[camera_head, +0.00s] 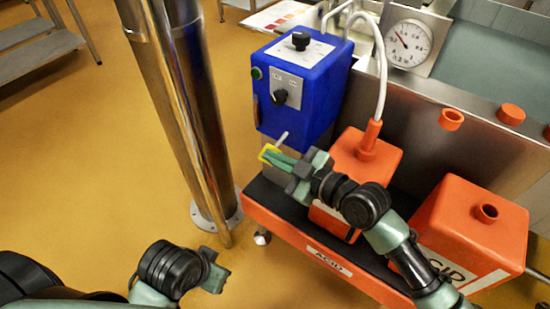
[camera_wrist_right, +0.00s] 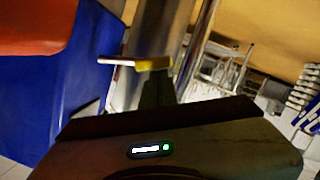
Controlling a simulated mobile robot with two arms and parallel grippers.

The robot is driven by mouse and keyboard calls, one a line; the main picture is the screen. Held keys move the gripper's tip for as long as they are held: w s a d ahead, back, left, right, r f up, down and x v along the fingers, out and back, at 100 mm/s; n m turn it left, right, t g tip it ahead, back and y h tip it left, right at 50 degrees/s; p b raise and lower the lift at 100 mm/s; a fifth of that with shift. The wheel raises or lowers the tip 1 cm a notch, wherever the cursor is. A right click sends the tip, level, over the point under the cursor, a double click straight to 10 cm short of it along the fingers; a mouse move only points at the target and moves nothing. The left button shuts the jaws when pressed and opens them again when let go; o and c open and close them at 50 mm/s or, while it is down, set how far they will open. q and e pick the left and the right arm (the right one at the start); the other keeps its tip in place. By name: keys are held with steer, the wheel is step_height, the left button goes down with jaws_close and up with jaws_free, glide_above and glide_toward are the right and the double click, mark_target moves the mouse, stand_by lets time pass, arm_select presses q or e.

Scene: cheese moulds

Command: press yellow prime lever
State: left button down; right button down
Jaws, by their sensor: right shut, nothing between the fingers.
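The blue pump box (camera_head: 298,95) has a black knob on top and another on its front. A pale rod sticks out low on its front, and the yellow prime lever (camera_head: 264,151) shows at the tips of my right gripper (camera_head: 276,157). That gripper is shut with nothing held. In the right wrist view the yellow lever end (camera_wrist_right: 154,63) lies across the tip of the dark finger (camera_wrist_right: 157,88); whether they touch is unclear. My left gripper (camera_head: 222,276) is low at the picture's bottom, away from the pump; its finger gap is not clear.
Orange acid canisters (camera_head: 370,155) (camera_head: 455,215) stand on a dark-topped orange stand (camera_head: 290,232) below my right arm. A steel column (camera_head: 180,90) rises left of the pump. A round gauge (camera_head: 408,45) is behind.

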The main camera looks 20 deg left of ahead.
arm_select(q)
steer(key=shift+f+b, duration=0.35)
steer(key=shift+f, duration=0.25)
arm_select(e)
steer(key=shift+f+n, duration=0.3)
steer(key=shift+f, duration=0.25)
steer(key=shift+t, duration=0.3)
